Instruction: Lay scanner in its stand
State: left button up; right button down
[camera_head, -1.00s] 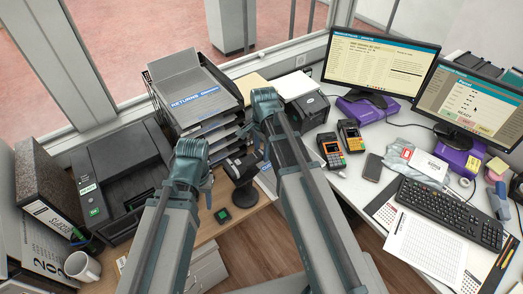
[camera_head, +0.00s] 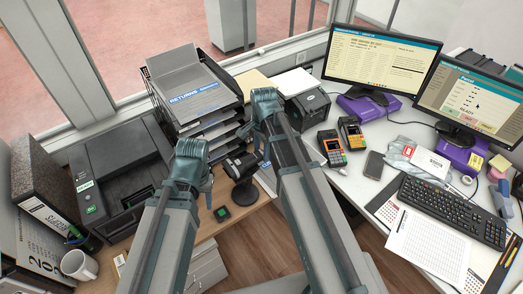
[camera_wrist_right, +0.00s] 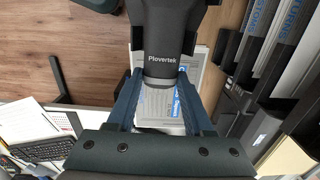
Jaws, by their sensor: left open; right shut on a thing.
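The black stand (camera_head: 245,194) is on the wooden desk directly below the scanner in the picture. I cannot tell whether scanner and stand touch. My left gripper (camera_head: 207,187) is open and empty, to the left of the stand.
A small dark device (camera_head: 222,213) lies on the desk left of the stand. The black tray stack (camera_head: 205,115) stands behind, the printer (camera_head: 120,170) at left, a mug (camera_head: 79,265) at front left. Card terminals (camera_head: 331,148) are to the right. Some wooden desk near the stand is bare.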

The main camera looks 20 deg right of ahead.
jog(key=shift+c, duration=1)
grip_release()
jog(key=shift+r, duration=0.1)
notch_tip(320, 180, up, 14)
jog(key=p, duration=1.4)
jog(key=shift+d+f, duration=0.2)
jog(key=shift+f, duration=0.1)
jog(key=s+a+f+n+h+b, duration=0.1)
jog(key=s+a+f+n+b, duration=0.9)
jog(key=s+n, duration=0.4)
jog(key=a+n, duration=0.1)
jog(key=n, duration=0.2)
jog(key=shift+s+f+n+h+b, duration=0.2)
jog(key=shift+n+h+b, duration=0.1)
jog(key=shift+n+b, duration=0.1)
